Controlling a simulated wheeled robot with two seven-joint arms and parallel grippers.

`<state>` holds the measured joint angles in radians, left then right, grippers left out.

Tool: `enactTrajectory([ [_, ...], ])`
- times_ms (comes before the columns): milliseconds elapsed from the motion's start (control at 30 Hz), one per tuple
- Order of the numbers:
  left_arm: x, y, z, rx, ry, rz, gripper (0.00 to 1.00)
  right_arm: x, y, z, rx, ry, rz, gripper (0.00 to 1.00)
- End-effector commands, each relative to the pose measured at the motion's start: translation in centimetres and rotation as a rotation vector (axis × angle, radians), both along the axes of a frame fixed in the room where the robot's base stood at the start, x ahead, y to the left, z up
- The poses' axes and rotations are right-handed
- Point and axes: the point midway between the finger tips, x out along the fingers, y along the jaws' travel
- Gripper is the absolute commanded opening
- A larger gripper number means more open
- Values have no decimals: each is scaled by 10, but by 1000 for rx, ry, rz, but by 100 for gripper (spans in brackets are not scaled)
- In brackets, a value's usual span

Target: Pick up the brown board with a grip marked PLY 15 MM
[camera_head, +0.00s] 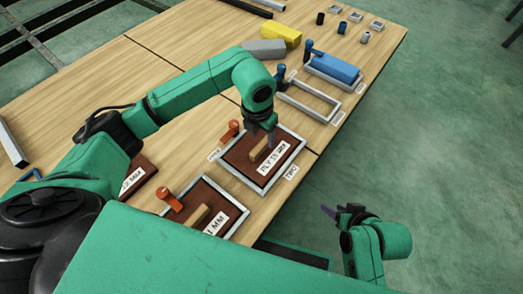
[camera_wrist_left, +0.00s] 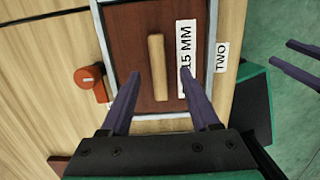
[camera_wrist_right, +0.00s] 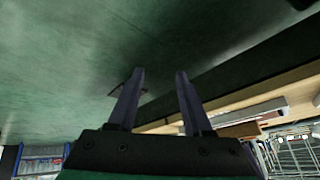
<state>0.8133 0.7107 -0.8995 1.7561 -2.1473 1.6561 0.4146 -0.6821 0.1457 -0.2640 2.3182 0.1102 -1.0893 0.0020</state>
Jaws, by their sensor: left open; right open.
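The brown board marked PLY 15 MM (camera_head: 243,169) lies in a grey metal frame on the wooden table. It has a light wooden grip bar (camera_head: 259,149) and a white label (camera_head: 273,158). In the left wrist view the board (camera_wrist_left: 133,38) shows with its grip (camera_wrist_left: 158,67) upright between the fingers. My left gripper (camera_head: 262,138) is open just above the board, its fingers (camera_wrist_left: 160,72) on either side of the grip, with no visible contact. My right gripper (camera_head: 330,210) is open and empty beyond the table's right edge; it also shows in the right wrist view (camera_wrist_right: 160,75).
A second framed brown board (camera_head: 184,214) lies nearer me, and another labelled board is partly hidden by my arm. Orange knobs (camera_head: 229,132) stand beside the frames. An empty frame (camera_head: 314,103), a blue block (camera_head: 333,67) and a yellow block (camera_head: 279,35) are farther back.

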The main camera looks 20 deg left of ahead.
Motion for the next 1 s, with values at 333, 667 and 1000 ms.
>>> enactTrajectory([
  [333, 2, 1, -49, 0, 1, 0, 62, 13, 34, -20, 125, -170, 1, 50],
  [667, 2, 1, -47, 0, 1, 0, 0, 13, 34, -19, 125, -170, 1, 50],
  [1000, 2, 1, -47, 0, 0, 0, 0, 13, 34, -18, 124, -171, 0, 50],
])
